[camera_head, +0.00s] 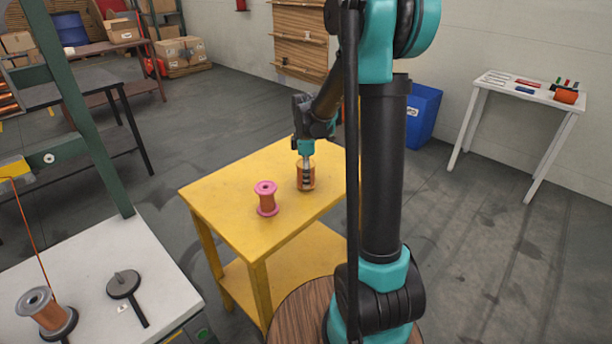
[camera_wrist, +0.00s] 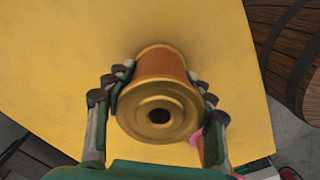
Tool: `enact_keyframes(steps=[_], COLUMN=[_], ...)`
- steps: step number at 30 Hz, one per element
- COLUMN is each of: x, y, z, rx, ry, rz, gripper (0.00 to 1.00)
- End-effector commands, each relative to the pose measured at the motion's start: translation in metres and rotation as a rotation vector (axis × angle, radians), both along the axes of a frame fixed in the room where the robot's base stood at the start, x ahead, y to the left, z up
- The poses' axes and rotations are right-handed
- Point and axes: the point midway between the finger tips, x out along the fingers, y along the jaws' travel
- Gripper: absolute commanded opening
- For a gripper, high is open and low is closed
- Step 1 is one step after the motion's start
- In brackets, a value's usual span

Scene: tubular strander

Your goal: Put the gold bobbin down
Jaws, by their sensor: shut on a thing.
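The gold bobbin (camera_wrist: 160,104), with gold flanges and copper-coloured winding, stands upright between my fingers in the wrist view. My gripper (camera_head: 306,178) is shut on it from above, with fingers on both sides of it. In the head view the gold bobbin (camera_head: 306,187) is at the yellow table (camera_head: 225,205), toward its right side. It looks to be at or very near the tabletop; I cannot tell whether it touches. A pink bobbin (camera_head: 267,198) with copper winding stands upright on the table to the left. A bit of pink (camera_wrist: 196,138) shows beside my right finger in the wrist view.
A white bench (camera_head: 90,285) at lower left holds a grey bobbin (camera_head: 45,308) and a dark spindle stand (camera_head: 123,284). A green machine post (camera_head: 85,110) rises behind it. A round wooden top (camera_head: 295,310) is in front. The yellow table's left part is clear.

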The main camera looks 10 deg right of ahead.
Motion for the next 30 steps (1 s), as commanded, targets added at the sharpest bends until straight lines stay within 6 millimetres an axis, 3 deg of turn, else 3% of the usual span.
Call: enact_keyframes(steps=[8, 9, 13, 23, 30], x=[0.0, 0.0, 0.0, 0.0, 0.0], y=[0.0, 0.0, 0.0, 0.0, 0.0], z=[-0.002, -0.002, -0.002, -0.001, 0.024], rx=[0.0, 0.0, 0.0, 0.0, 0.0], ry=[0.0, 0.0, 0.0, 0.0, 0.0], rz=[0.0, 0.0, 0.0, 0.0, 0.0], gripper=[0.0, 0.59, 0.75, 0.76, 0.76])
